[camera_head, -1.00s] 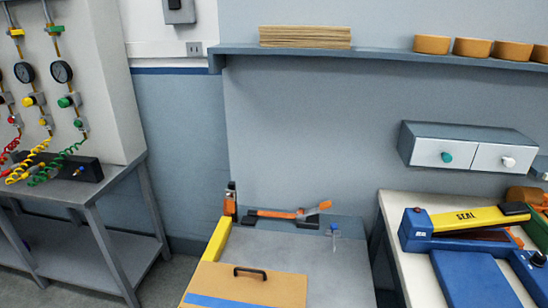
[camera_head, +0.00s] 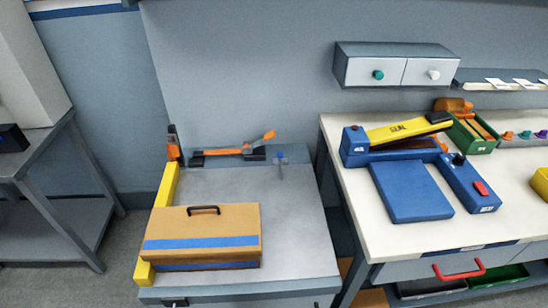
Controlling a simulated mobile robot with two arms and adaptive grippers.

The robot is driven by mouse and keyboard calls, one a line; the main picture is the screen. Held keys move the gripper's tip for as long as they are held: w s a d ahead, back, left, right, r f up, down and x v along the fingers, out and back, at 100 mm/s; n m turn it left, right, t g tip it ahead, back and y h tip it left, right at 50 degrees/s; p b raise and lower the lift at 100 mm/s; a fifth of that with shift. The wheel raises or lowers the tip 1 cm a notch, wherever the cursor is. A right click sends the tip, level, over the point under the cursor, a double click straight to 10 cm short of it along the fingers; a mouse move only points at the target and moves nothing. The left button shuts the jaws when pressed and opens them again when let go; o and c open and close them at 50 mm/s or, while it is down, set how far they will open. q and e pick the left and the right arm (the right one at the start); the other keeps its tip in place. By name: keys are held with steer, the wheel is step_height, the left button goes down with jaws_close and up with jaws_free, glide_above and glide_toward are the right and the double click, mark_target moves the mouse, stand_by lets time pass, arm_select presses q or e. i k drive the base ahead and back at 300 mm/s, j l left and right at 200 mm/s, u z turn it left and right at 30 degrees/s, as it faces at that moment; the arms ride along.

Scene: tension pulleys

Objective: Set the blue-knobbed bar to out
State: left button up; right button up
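A small blue-topped metal piece (camera_head: 280,157) stands at the back right of the grey-topped bench, near the orange-handled clamp. It is too small to tell whether this is the blue-knobbed bar or which way it is set. No other blue-knobbed bar can be made out. Neither of my grippers is in view.
A cardboard box (camera_head: 225,224) with a handle sits on the grey bench beside a yellow rail (camera_head: 167,195). An orange-handled clamp (camera_head: 225,151) lies behind it. On the white bench are a blue sealer (camera_head: 408,190) and several coloured knobs (camera_head: 525,134). Drawers (camera_head: 375,70) hang above.

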mark_target(281, 165)
steer(key=l+u, duration=0.8)
steer(key=u, duration=0.15)
